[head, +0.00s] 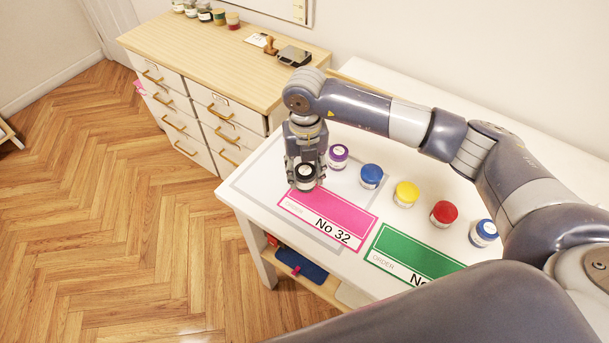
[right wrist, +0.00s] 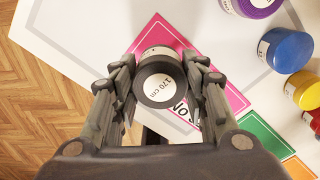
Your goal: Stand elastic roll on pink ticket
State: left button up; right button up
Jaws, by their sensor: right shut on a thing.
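The elastic roll (right wrist: 160,84), dark-topped with a white "170 cm" label, is between the fingers of my right gripper (head: 305,172). The gripper is shut on it. In the head view the roll (head: 306,171) looks upright at the upper left end of the pink ticket (head: 338,214), marked "No 32". In the right wrist view the pink ticket (right wrist: 151,29) shows behind and beside the roll. I cannot tell whether the roll touches the ticket or is held just above it. My left gripper is not in view.
A row of jar-like rolls stands behind the tickets: purple (head: 338,156), blue (head: 371,176), yellow (head: 405,194), red (head: 443,213) and another blue (head: 483,232). A green ticket (head: 412,252) lies right of the pink one. A wooden-topped drawer cabinet (head: 185,55) stands at the back left.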

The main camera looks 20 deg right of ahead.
aim_at(304, 179)
jog(key=shift+w+f+p, duration=0.15)
jog(key=shift+w+p, duration=0.1)
jog(key=shift+p, duration=0.1)
notch_tip(304, 179, down, 2)
jog(key=shift+f+p, duration=0.25)
jog(key=shift+p, duration=0.4)
jog(key=shift+f, duration=0.3)
jog(key=shift+f, duration=0.1)
jog(key=shift+f, duration=0.15)
jog(key=o, duration=1)
